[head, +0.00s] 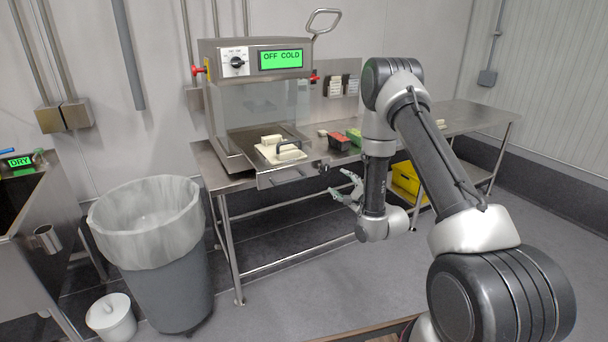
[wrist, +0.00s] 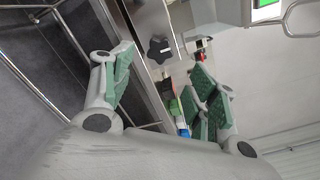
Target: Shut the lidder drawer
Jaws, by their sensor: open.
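The lidder (head: 258,95) is a steel machine on the table with a green display reading OFF COLD. Its drawer (head: 268,180) is pulled out at the lower front, and cream-coloured pieces (head: 274,151) lie on it. My gripper (head: 342,184) is open and empty, to the right of the drawer front and apart from it. In the wrist view, my gripper (wrist: 164,62) has its two green-padded fingers spread. A steel panel with a black knob (wrist: 160,49) shows beyond them; I cannot tell if it is the drawer front.
The steel table (head: 450,120) carries red and green items (head: 340,141) right of the drawer. A yellow bin (head: 408,178) sits on the shelf below. A grey lined waste bin (head: 155,255) and small white bucket (head: 111,317) stand at left. Floor before the table is clear.

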